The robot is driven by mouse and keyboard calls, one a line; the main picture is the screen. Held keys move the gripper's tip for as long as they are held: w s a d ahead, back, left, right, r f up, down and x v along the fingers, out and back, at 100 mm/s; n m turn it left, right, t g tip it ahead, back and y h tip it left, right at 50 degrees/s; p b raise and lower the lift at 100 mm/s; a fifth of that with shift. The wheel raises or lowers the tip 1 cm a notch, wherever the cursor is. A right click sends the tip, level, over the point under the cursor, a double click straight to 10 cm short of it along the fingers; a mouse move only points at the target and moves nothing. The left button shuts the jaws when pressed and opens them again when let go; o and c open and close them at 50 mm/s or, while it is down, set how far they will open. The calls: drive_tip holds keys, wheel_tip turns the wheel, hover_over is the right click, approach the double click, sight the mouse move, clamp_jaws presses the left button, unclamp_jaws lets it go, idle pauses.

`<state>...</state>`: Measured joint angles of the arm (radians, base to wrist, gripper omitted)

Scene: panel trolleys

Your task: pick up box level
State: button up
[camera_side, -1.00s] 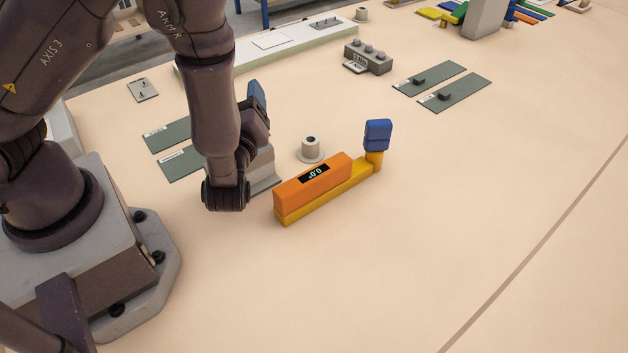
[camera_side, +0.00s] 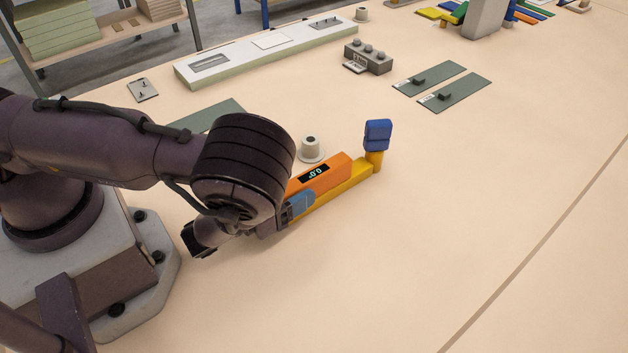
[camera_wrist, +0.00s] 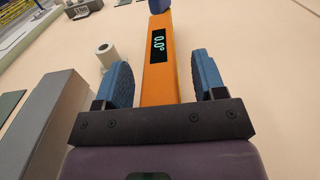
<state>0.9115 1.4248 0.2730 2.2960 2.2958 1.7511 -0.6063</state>
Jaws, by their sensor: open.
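The box level is an orange bar (camera_side: 325,174) with a lit display reading about 0.0, lying on a yellow support (camera_side: 345,185). In the wrist view the level (camera_wrist: 158,80) runs away from me between my fingers. My gripper (camera_wrist: 161,72) is open, one blue pad on each side of the level, with a visible gap to both. In the side view my gripper (camera_side: 300,205) reaches in low at the level's left end, and my arm hides that end. Whether the pads touch it cannot be told there.
A blue block (camera_side: 377,134) stands on a yellow post at the level's far end. A white spool (camera_side: 310,147) stands behind the level. A grey block (camera_wrist: 38,125) lies left of my gripper. The table to the right is clear.

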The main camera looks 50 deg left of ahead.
drive_tip(key=shift+w, duration=0.3)
drive_tip(key=shift+c, duration=0.5)
clamp_jaws()
drive_tip(key=shift+r, duration=0.1)
